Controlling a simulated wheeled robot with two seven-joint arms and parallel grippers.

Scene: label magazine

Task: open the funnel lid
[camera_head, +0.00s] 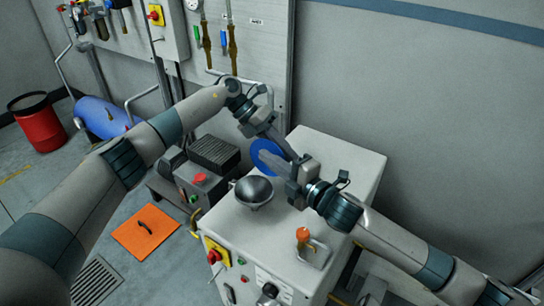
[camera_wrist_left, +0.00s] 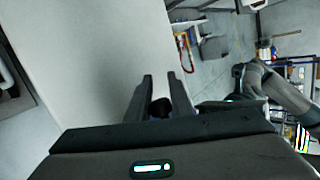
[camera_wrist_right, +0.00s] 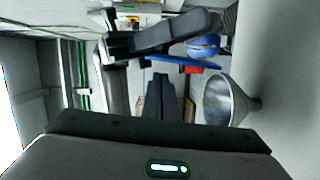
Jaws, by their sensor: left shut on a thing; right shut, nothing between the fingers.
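The grey metal funnel (camera_head: 254,193) stands on top of the white machine, and its mouth is uncovered. It also shows in the right wrist view (camera_wrist_right: 228,100). The blue round lid (camera_head: 262,147) is swung up nearly upright behind and right of the funnel. It is almost edge-on in the right wrist view (camera_wrist_right: 185,62). My left gripper (camera_head: 292,155) reaches down at the lid; in the left wrist view (camera_wrist_left: 162,92) its fingers close on a small dark knob. My right gripper (camera_head: 268,157) is shut and empty, its fingers crossing in front of the lid.
The white machine top (camera_head: 330,160) is free to the right. An orange-handled piece (camera_head: 303,236) sits near its front. A red button box (camera_head: 200,180) stands left of the funnel. An orange plate (camera_head: 146,231) lies on the floor. The wall is close behind.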

